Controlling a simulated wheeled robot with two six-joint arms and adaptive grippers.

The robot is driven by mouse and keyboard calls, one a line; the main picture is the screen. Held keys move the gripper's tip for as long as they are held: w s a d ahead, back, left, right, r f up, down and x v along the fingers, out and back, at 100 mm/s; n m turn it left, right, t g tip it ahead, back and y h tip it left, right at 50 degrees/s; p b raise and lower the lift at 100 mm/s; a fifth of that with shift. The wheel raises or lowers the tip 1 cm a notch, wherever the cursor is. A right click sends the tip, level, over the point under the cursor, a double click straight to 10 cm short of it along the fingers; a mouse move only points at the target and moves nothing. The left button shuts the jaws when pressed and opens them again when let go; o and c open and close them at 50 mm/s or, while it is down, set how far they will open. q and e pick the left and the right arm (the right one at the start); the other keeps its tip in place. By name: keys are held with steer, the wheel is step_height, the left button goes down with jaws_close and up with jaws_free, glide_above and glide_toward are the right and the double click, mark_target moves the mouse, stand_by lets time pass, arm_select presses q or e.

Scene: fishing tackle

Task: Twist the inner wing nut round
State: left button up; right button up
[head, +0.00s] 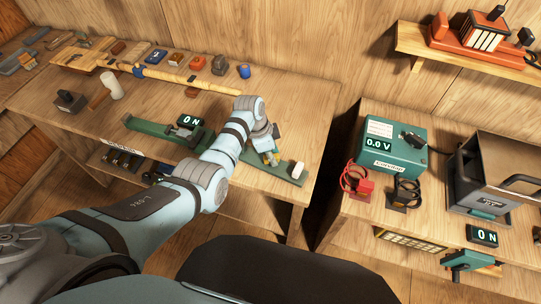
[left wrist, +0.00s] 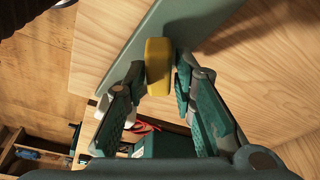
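A long green bar-like fixture (head: 150,129) lies on the left bench, and its surface also fills the top of the left wrist view (left wrist: 130,50). A yellow piece (left wrist: 158,66), which looks like a wing nut seen edge-on, stands on it. In the head view my left gripper (head: 269,156) points down over the fixture's right part and partly hides the yellow piece. In the left wrist view my left gripper (left wrist: 162,78) has one finger on each side of the yellow piece, with narrow gaps showing. My right gripper is in neither view.
A readout (head: 190,121) stands on the fixture, and a white knob (head: 298,170) is at its right end. A yellow rod (head: 180,76) and several small blocks lie behind. A teal meter box (head: 388,138) stands on the right bench, across a gap.

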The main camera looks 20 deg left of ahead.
arm_select(q)
steer(key=o, duration=0.5)
steer(key=shift+r, duration=3.5)
